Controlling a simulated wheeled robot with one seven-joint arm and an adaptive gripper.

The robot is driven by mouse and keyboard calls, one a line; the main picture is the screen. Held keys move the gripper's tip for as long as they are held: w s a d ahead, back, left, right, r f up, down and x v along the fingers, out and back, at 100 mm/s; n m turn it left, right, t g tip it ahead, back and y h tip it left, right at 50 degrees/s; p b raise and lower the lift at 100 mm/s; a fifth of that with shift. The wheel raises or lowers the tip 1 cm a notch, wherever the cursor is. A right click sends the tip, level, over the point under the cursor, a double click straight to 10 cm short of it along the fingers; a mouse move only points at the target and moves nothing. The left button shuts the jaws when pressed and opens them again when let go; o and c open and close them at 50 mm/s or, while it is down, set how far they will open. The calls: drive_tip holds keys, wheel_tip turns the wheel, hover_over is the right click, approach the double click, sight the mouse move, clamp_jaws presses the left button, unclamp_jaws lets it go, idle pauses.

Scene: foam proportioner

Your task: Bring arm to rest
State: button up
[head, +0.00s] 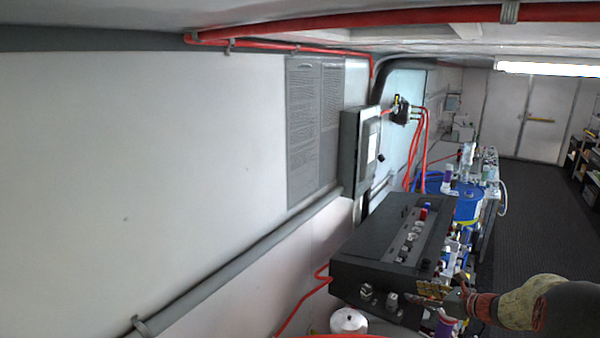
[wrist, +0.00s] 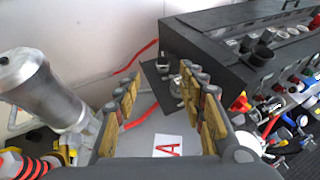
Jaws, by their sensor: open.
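My gripper (wrist: 160,76) shows in the wrist view with its two yellow-brown, dark-jointed fingers spread apart and nothing between them. Beyond the fingers are a grey surface with a white label bearing a red "A" (wrist: 168,146) and the lower side of a black control box (wrist: 215,60). In the head view my arm reaches in from the lower right. My gripper is small there, close to the front right corner of the black control box (head: 375,235); whether it touches the box cannot be told.
Coloured valves and fittings (wrist: 275,105) crowd the right. A blue drum (head: 467,205) stands behind the box in the head view. Dark floor (head: 540,200) lies open to the right. A grey wall cabinet (head: 360,150) juts out.

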drive_tip(key=s+a+r+n+g, duration=0.3)
drive_tip(key=s+a+r+n, duration=0.4)
drive_tip(key=s+a, duration=0.25)
drive_tip(key=s+a+r+n+g, duration=0.2)
drive_tip(key=s+a+r+n, duration=0.45)
drive_tip(key=s+a, duration=0.3)
drive_tip(key=s+r+n+h, duration=0.2)
drive_tip(key=s+n+h, duration=0.5)
drive_tip(key=s+n, duration=1.35)
drive_tip(key=s+f+m+b, duration=0.2)
drive_tip(key=f+b, duration=1.3)
drive_tip(key=s+f+m+b, duration=0.2)
drive_tip(key=s+f+b, duration=0.1)
drive_tip(key=f+b, duration=1.2)
drive_tip(key=shift+a+f+m+b, duration=0.15)
drive_tip(key=shift+f+m+b, duration=0.25)
drive_tip(key=shift+f, duration=0.15)
drive_tip(key=shift+c, duration=0.9)
